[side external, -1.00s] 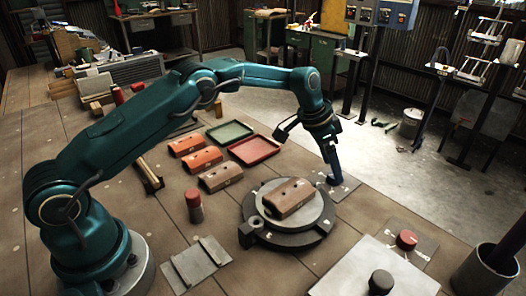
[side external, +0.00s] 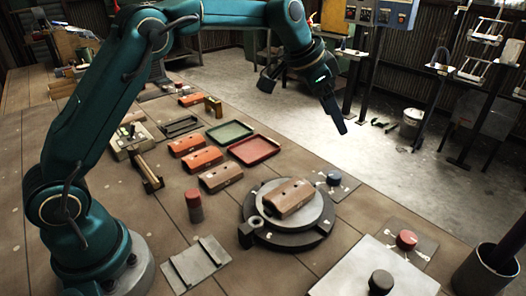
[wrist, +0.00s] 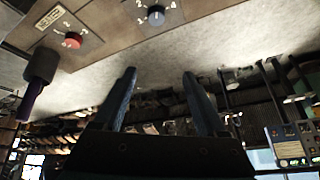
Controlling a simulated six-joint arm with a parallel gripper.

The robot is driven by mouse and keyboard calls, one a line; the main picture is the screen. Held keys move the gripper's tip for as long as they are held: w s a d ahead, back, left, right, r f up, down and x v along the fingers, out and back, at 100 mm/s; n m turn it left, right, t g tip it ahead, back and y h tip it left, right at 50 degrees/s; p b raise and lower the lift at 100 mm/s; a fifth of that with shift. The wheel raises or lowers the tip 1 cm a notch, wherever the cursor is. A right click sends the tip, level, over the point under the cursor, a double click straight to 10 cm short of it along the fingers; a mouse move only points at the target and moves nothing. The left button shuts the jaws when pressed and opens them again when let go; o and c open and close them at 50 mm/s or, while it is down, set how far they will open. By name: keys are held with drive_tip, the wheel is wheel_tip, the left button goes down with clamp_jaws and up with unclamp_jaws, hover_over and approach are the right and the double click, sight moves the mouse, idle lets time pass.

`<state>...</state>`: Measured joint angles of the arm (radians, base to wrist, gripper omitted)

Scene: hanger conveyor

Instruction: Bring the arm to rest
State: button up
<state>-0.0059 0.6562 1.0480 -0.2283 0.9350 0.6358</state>
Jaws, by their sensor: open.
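My teal arm is raised over the workbench (side external: 150,205).
A brown housing (side external: 291,197) sits on the round turntable (side external: 255,236). Several similar housings, a green tray (side external: 229,132) and a red tray (side external: 254,150) lie behind. A dark pot (side external: 478,277) stands front right. Open floor (side external: 385,165) lies beyond the bench.

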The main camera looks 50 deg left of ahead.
drive_tip(key=s+a+r+n+t+y, duration=0.1)
drive_tip(key=s+r, duration=0.4)
drive_tip(key=s, duration=0.3)
drive_tip(key=s+a+r+n+t, duration=0.1)
drive_tip(key=s+r, duration=0.3)
drive_tip(key=s, duration=0.4)
drive_tip(key=s+a+f+n+g+y, duration=0.1)
drive_tip(key=s+f+n, duration=0.3)
drive_tip(key=s+f, duration=0.5)
drive_tip(key=s+g, duration=0.1)
drive_tip(key=s, duration=0.4)
drive_tip(key=shift+a+f, duration=0.3)
drive_tip(key=shift+f, duration=0.05)
